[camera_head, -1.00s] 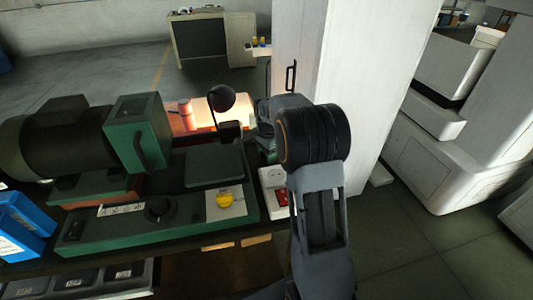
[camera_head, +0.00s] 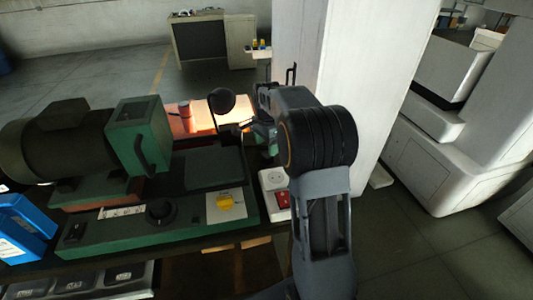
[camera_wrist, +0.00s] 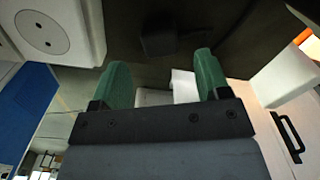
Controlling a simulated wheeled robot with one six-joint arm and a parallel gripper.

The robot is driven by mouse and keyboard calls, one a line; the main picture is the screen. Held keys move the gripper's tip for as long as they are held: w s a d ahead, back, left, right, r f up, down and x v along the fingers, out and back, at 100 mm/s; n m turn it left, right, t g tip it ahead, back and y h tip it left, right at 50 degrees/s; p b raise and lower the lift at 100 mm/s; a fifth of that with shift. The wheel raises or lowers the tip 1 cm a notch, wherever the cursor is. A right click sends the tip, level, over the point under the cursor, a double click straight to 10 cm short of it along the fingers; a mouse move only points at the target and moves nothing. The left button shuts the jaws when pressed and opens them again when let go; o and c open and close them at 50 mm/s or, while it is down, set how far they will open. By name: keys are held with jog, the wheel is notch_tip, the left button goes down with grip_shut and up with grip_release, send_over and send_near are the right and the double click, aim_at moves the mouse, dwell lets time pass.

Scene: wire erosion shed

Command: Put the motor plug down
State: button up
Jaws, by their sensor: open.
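My gripper (camera_wrist: 160,68) is open, its two green fingers apart with nothing held between them. In the wrist view a small black block with a thin dark tail, which looks like the motor plug (camera_wrist: 159,40), lies on a dark surface just beyond the fingertips and apart from them. It is dim, so its exact shape is hard to tell. In the head view my gripper (camera_head: 264,132) is at the right end of the bench, partly hidden by my arm. I cannot make out the plug there.
A white socket box (camera_head: 273,178) with a red switch stands at the bench's right end; its round socket (camera_wrist: 42,33) looks empty in the wrist view. The green machine (camera_head: 140,215) with a dark motor fills the left. A white pillar (camera_head: 340,60) stands close behind my arm.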

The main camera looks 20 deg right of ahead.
aim_at(267, 154)
notch_tip(267, 154, up, 7)
jog(key=s+a+r+n+t, duration=0.2)
jog(key=s+a+n, duration=0.45)
jog(key=s, duration=0.35)
jog(key=s+a+f+n+t, duration=0.1)
jog(key=s+a+f+n, duration=0.1)
jog(key=s+n, duration=0.2)
jog(key=s+a+f+n+t, duration=0.1)
jog(key=s+a+f+n, duration=0.1)
jog(key=s+n, duration=0.3)
jog(key=s+f, duration=0.1)
jog(key=s, duration=0.2)
jog(key=shift+s+a+f, duration=0.2)
jog(key=shift+s+f, duration=0.05)
jog(key=shift+s, duration=0.05)
jog(key=shift+c, duration=0.4)
